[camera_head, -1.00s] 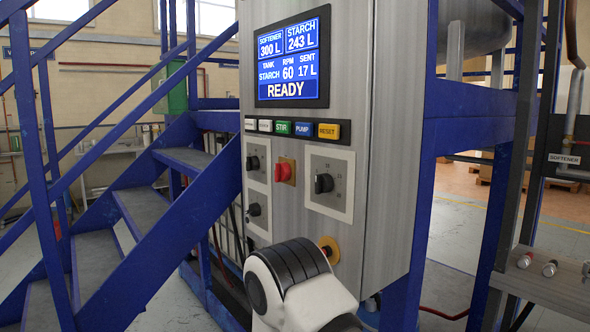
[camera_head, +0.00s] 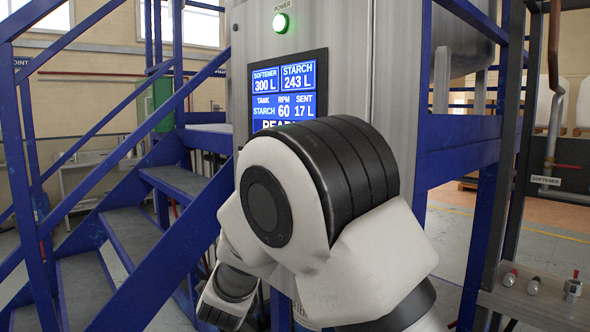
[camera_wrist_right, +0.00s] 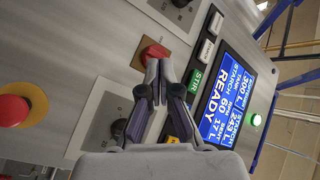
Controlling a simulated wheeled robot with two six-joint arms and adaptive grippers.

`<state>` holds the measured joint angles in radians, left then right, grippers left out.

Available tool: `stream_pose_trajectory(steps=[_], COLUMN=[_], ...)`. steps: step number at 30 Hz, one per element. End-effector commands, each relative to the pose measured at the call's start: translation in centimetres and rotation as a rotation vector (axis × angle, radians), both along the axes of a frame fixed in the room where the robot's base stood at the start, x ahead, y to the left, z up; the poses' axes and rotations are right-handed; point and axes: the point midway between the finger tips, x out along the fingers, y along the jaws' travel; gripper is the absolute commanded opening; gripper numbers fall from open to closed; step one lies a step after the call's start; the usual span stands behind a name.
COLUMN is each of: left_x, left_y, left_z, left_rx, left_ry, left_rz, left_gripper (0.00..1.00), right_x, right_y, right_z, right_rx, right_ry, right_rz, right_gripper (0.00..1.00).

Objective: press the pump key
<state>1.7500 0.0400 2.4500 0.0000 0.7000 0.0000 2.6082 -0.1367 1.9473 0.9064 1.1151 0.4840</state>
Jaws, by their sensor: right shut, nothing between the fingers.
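In the head view my right arm covers the key row. In the right wrist view my right gripper (camera_wrist_right: 160,72) is shut and empty in front of the panel, and its fingers cover the place between the green STIR key (camera_wrist_right: 195,82) and the yellow reset key (camera_wrist_right: 172,139). The fingertips appear over the panel beside the red switch (camera_wrist_right: 155,52); I cannot tell whether they touch anything. My left gripper is not in view.
The display (camera_head: 289,88) reads softener 300 L and starch 243 L, below a lit green power lamp (camera_head: 281,23). The right wrist view shows a red mushroom button (camera_wrist_right: 15,110) and black knobs. Blue stairs (camera_head: 150,215) stand left of the cabinet.

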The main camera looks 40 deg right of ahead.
Motion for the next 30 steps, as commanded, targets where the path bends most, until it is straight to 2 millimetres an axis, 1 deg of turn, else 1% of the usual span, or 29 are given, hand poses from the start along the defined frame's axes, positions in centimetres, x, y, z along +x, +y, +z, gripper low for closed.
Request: stream_pose_trajectory(steps=[1,3,6,9,13,23,26,30], left_x=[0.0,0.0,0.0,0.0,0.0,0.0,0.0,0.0], left_y=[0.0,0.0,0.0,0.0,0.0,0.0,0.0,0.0], left_z=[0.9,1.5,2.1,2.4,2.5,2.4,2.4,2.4], left_rx=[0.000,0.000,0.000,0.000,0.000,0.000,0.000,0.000], left_ry=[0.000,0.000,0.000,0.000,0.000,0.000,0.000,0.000], left_rz=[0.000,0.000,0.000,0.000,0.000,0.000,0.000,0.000], left_gripper=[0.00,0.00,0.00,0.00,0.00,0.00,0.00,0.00], right_x=[-0.2,-0.7,-1.5,-2.2,-2.6,-2.5,-2.5,-2.4], right_y=[0.2,0.5,0.7,0.9,0.9,0.8,0.3,-1.3], right_z=[3.0,6.3,10.1,12.4,13.5,13.5,13.5,13.4], right_rx=[-0.005,-0.010,-0.016,-0.019,-0.019,-0.019,-0.017,-0.015], right_ry=[-0.037,-0.084,-0.137,-0.172,-0.190,-0.190,-0.191,-0.190], right_rz=[0.004,0.007,0.009,0.010,0.010,0.010,0.010,0.009], right_gripper=[0.00,0.00,0.00,0.00,0.00,0.00,0.00,0.00])
